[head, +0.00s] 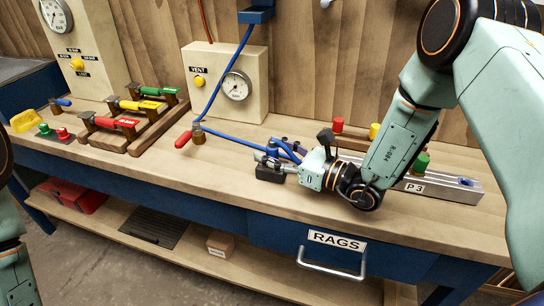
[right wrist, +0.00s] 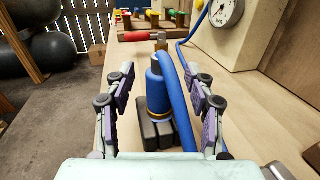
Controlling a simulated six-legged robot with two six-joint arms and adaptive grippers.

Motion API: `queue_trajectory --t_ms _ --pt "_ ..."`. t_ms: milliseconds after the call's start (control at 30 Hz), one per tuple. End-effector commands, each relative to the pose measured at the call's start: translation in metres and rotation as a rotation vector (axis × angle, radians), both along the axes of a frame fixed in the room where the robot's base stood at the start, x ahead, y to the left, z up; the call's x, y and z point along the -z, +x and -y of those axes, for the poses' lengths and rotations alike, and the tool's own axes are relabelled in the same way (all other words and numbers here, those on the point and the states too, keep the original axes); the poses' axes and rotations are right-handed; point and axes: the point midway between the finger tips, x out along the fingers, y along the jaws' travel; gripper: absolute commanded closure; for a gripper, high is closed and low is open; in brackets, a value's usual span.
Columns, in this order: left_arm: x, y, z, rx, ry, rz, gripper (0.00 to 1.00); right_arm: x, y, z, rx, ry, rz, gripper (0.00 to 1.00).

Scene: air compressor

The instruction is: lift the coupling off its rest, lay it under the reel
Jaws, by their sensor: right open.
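The coupling (right wrist: 155,92) is a blue cylinder with a brass ring, standing upright in the right wrist view. The black block under it (right wrist: 157,134) looks like its rest. My right gripper (right wrist: 167,92) is open, with one finger on each side of the coupling and visible gaps. In the head view this gripper (head: 273,160) is low over the bench at the black block (head: 270,174) and hides much of the coupling. A blue fixture (head: 256,13) on the back wall has the hose hanging from it; I cannot tell if it is the reel. My left gripper is out of view.
A blue hose (head: 216,89) runs down to the bench and loops beside the coupling. A red-handled brass valve (head: 185,139) stands left of it. The gauge box marked VENT (head: 226,96) is behind. A grey rail marked P3 (head: 439,186) lies right. Bare bench (head: 205,165) is left of the gripper.

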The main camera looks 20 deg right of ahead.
Motion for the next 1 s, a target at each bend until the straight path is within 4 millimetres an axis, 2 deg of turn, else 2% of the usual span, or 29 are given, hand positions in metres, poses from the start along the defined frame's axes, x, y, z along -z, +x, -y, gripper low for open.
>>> queue_trajectory --t_ms 233,867,1000 --pt "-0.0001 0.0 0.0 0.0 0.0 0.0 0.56 -0.0001 0.0014 -0.0007 0.0 0.0 0.0 0.45" --pt "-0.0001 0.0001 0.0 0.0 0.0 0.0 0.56 -0.0003 0.0012 -0.0006 0.0 0.0 0.0 0.99" --pt "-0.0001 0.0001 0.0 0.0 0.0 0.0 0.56 -0.0007 0.0014 -0.0005 0.0 0.001 0.002 1.0"
